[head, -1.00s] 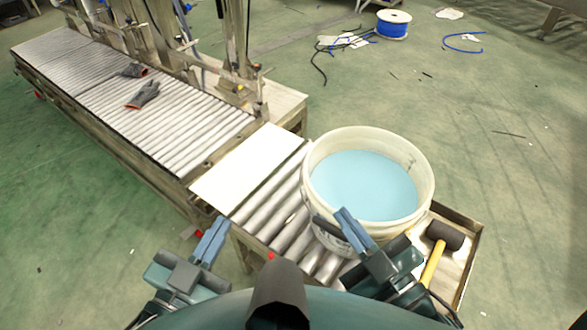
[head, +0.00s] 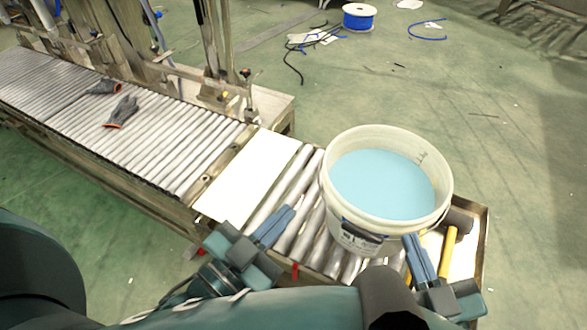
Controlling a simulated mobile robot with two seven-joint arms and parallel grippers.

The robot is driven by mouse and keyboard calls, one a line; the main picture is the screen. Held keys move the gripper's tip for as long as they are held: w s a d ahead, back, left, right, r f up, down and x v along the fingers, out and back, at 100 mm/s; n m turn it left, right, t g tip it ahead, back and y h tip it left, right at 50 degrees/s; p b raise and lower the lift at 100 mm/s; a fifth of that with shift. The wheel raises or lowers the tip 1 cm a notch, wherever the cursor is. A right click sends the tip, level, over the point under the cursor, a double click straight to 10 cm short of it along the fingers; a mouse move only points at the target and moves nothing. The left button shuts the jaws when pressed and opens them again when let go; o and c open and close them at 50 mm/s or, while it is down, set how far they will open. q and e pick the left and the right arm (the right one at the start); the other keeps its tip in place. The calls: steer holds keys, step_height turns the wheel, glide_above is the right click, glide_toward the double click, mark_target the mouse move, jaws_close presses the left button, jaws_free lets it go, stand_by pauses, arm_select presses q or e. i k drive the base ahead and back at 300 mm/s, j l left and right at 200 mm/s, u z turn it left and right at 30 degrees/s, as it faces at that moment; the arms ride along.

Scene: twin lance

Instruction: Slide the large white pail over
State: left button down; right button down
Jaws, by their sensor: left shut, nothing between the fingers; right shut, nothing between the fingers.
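The large white pail (head: 350,229) stands upright on the rollers at the right end of the conveyor, holding light blue liquid (head: 383,184). A dark handle grip shows on its near side. My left gripper (head: 284,215) is shut and empty, over the rollers to the left of the pail and apart from it. My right gripper (head: 412,243) is shut and empty, with its fingertips at the near right side of the pail. I cannot tell whether they touch it.
A white board (head: 250,174) lies on the conveyor left of the pail. A mallet (head: 449,240) lies in a tray (head: 485,222) to the right, partly hidden. Grey gloves (head: 122,111) lie on the far rollers (head: 165,140). A blue cable spool (head: 358,18) stands on the floor.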

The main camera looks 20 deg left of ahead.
mark_target(390, 182)
steer(key=j+z, duration=0.2)
steer(key=j, duration=0.35)
steer(key=k+j+z, duration=0.15)
steer(key=j, duration=0.35)
steer(key=k+j, duration=0.1)
steer(key=j, duration=0.35)
steer(key=k+j+z, duration=0.1)
steer(key=j, duration=0.35)
steer(key=k+j, duration=0.1)
steer(key=j, duration=0.35)
steer(key=k+j, duration=0.1)
steer(key=j, duration=0.35)
steer(key=k+j+z, duration=0.1)
steer(key=j, duration=0.35)
steer(key=i+j, duration=0.15)
steer(key=j, duration=0.25)
steer(key=i+j, duration=0.15)
steer(key=j, duration=0.2)
steer(key=i, duration=0.45)
steer(key=l, duration=0.1)
